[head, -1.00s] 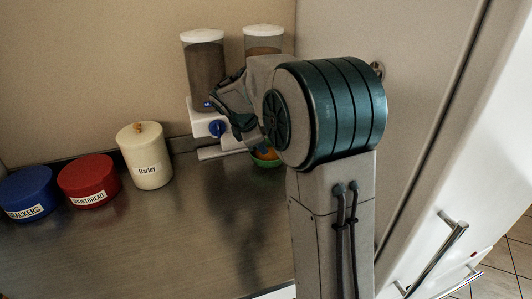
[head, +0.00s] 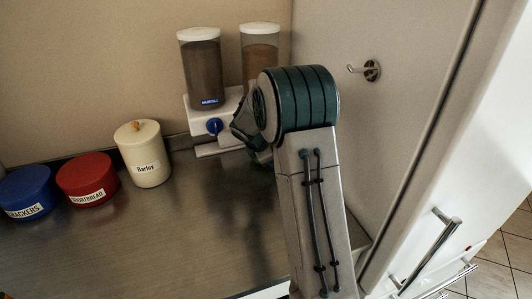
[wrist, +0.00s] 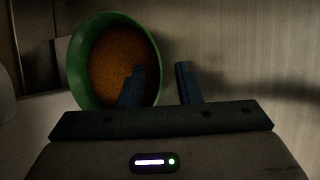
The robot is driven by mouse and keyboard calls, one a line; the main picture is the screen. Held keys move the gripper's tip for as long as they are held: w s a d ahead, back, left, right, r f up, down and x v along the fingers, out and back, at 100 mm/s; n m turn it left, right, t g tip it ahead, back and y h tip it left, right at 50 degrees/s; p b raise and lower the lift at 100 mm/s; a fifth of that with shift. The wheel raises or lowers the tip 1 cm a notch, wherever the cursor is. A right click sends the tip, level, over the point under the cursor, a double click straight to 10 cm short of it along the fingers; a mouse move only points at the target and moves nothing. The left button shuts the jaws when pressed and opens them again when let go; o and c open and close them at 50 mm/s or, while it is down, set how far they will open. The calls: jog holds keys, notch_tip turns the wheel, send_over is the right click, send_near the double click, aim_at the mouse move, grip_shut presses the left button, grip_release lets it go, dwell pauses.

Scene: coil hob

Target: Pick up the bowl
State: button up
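The bowl (wrist: 76,74) is green with an orange-brown inside or filling, and shows in the wrist view at upper left. My gripper (wrist: 158,70) is open, its two dark fingers spread apart. The left finger overlaps the bowl's right part in the picture, and the right finger stands to the right of the rim. I cannot tell whether either finger touches the bowl. In the head view my arm hides the bowl and the fingertips.
A white cereal dispenser with two clear containers (head: 204,70) stands at the back wall. A cream barley canister (head: 147,158), a red shortbread tin (head: 88,178) and a blue crackers tin (head: 28,190) stand to the left. A wall hook (head: 371,70) is at right. The front counter is clear.

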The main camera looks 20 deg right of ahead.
jog(key=shift+w+d+f, duration=0.2)
jog(key=shift+d+f, duration=0.15)
jog(key=shift+f, duration=0.2)
grip_shut()
jog(key=shift+r, duration=0.1)
